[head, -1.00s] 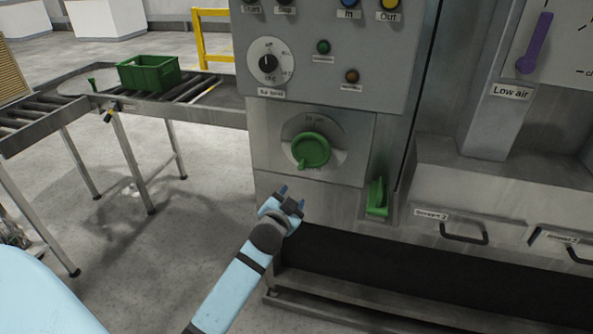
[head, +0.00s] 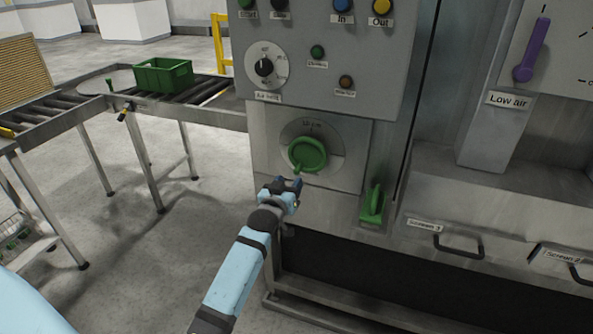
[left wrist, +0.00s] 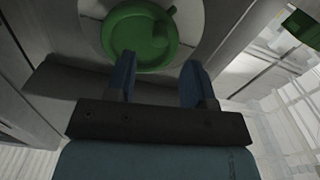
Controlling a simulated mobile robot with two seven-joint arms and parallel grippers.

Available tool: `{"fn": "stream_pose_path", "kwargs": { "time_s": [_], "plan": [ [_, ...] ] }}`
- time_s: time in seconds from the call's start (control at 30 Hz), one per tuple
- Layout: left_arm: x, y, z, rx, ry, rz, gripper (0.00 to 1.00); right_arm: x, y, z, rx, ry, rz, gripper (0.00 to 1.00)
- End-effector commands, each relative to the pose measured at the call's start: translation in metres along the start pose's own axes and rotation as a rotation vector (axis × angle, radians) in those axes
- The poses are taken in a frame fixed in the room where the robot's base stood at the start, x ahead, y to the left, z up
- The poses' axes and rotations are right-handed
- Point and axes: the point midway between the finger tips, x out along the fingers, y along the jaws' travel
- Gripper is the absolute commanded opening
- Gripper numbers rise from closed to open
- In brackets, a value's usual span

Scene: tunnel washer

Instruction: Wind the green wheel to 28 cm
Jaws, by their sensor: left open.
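The green wheel (head: 307,154) sits on a round grey dial plate on the front of the grey machine. A small marking shows above the wheel, too small to read for certain. A small green knob sticks out at the wheel's lower left. My left gripper (head: 286,182) is open and empty, just below the wheel and apart from it. In the left wrist view the wheel (left wrist: 138,38) is ahead of the two blue fingers (left wrist: 160,78), toward the top of the picture. My right gripper is not in view.
A green lever (head: 373,203) sticks out to the right of the wheel. Above are a selector dial (head: 264,66) and several buttons. A purple lever (head: 532,50) is at the far right. A roller conveyor with a green crate (head: 162,74) stands left.

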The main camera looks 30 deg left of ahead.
Motion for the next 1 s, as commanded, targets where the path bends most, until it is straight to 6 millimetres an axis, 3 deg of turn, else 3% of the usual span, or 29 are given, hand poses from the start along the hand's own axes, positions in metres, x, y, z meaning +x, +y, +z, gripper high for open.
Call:
{"fn": "stream_pose_path", "kwargs": {
  "time_s": [0.1,0.3,0.73,0.77,0.97,1.0],
  "plan": [
    [0.026,0.0,-0.002,0.001,0.001,0.0,0.48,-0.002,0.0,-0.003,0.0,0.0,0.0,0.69],
    [0.054,0.0,0.0,0.001,-0.001,0.0,0.48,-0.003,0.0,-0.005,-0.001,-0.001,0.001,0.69],
    [0.065,0.0,0.0,0.002,0.0,0.0,0.48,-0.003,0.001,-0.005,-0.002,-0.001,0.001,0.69],
    [0.065,0.0,0.0,0.002,0.0,0.0,0.46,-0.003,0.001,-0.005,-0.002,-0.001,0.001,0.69],
    [0.065,0.0,0.0,0.002,0.0,0.0,0.0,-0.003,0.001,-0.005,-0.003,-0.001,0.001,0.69],
    [0.065,0.0,0.0,0.002,0.0,0.0,0.0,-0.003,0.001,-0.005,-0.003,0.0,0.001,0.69]
  ]
}}
